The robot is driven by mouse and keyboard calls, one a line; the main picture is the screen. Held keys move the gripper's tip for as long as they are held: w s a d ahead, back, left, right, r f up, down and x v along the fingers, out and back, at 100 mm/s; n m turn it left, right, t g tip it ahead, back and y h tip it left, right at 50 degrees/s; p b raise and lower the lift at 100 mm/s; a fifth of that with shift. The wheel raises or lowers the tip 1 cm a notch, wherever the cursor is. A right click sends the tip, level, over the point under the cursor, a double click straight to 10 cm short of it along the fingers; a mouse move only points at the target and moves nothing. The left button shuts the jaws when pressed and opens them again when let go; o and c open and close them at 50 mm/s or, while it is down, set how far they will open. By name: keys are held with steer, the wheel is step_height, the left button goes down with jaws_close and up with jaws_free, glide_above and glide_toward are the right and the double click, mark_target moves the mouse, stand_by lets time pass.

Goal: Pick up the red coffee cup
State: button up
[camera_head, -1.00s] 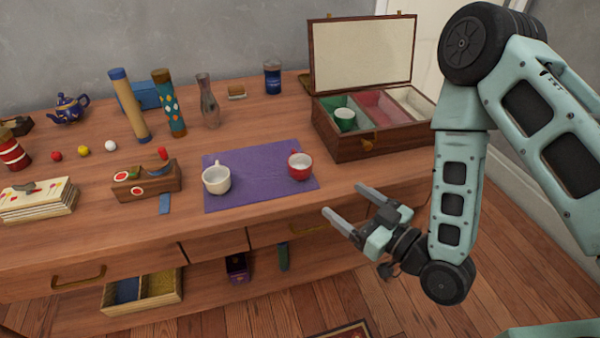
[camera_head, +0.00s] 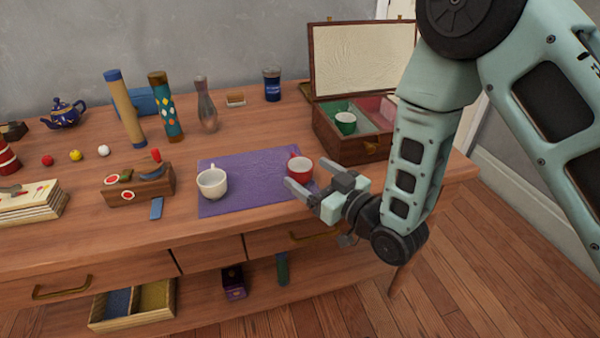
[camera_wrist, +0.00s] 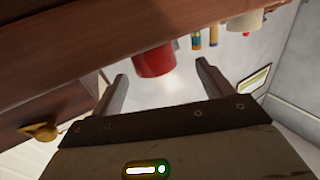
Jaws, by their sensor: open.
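The red cup (camera_head: 300,169) with a white inside stands upright on the right part of the purple mat (camera_head: 240,201), near the counter's front edge. My gripper (camera_head: 306,174) is open and empty, with its fingertips close to the cup's near side. In the wrist view, which is turned over, the red cup (camera_wrist: 152,61) appears in the gap between the two finger tips (camera_wrist: 162,70), nearer the left finger. I cannot tell whether the tips reach around the cup or touch it.
A white cup (camera_head: 212,184) stands on the mat's left part. An open wooden box (camera_head: 352,149) with a green cup (camera_head: 345,123) is behind and right of the gripper. A wooden holder (camera_head: 140,187) stands left. An open drawer (camera_head: 135,304) juts out below the counter.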

mark_target(300, 164)
steer(key=x, duration=0.5)
steer(key=shift+w+d, duration=0.1)
steer(key=shift+d, duration=0.15)
steer(key=c, duration=1.1)
